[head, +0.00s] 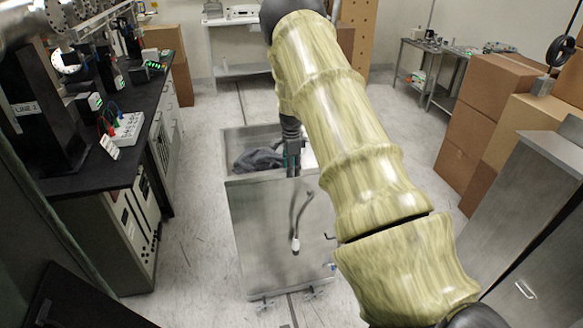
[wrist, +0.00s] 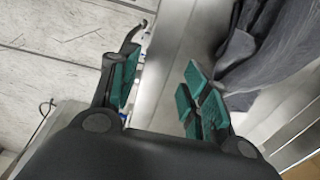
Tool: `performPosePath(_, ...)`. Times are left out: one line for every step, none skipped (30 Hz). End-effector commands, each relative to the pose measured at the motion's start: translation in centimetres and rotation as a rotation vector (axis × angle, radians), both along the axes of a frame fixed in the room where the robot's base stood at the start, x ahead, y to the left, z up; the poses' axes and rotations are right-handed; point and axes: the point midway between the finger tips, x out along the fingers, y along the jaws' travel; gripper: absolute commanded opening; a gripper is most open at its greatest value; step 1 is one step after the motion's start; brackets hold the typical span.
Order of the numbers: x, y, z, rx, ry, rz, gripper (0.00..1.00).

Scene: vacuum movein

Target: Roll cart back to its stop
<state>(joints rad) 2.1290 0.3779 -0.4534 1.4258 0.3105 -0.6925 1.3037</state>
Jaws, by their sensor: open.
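The cart (head: 262,235) is a steel box on small casters in the middle of the floor in the head view. A dark grey cloth (head: 258,159) lies in its open top. My gripper (head: 292,165) is over the cart's near rim, partly hidden by my arm. In the wrist view my gripper (wrist: 160,88) is open, its green-padded fingers apart. The cart's steel wall (wrist: 185,35) shows beyond and between the fingers, with the cloth (wrist: 270,45) at the right. I cannot tell whether the fingers touch the cart. I cannot make out the stop.
A black-topped bench (head: 105,165) with instruments runs along the left. Cardboard boxes (head: 490,105) and a steel cabinet (head: 530,205) stand at the right. A white table (head: 232,70) is at the back. A dark floor line (head: 243,103) runs behind the cart, with clear floor around it.

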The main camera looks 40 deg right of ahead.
Motion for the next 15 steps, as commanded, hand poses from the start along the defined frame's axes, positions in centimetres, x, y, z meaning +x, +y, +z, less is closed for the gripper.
performPosePath(0.0,0.0,0.0,0.0,0.0,0.0,0.46)
performPosePath(0.0,0.0,0.0,0.001,0.001,0.0,0.46)
performPosePath(0.0,0.0,0.1,0.001,0.0,0.0,0.46)
performPosePath(0.0,0.0,0.3,0.001,0.0,0.0,0.46)
performPosePath(0.0,0.0,0.4,0.001,-0.001,0.0,0.46)
performPosePath(0.0,0.0,0.8,0.001,-0.001,0.0,0.46)
performPosePath(0.0,0.0,1.1,0.001,-0.001,0.0,0.46)
performPosePath(0.0,0.0,1.5,0.0,-0.001,0.0,0.46)
performPosePath(0.0,0.0,2.0,-0.001,-0.001,0.0,0.46)
performPosePath(0.1,0.0,2.5,0.0,-0.001,0.001,0.46)
performPosePath(0.1,0.0,3.0,0.0,-0.001,0.001,0.46)
performPosePath(0.1,0.0,3.8,0.0,-0.001,0.001,0.46)
performPosePath(0.1,0.0,4.3,0.0,-0.001,0.001,0.46)
performPosePath(0.1,0.0,4.9,0.0,-0.002,0.0,0.46)
performPosePath(0.1,-0.1,5.6,0.0,-0.002,0.0,0.46)
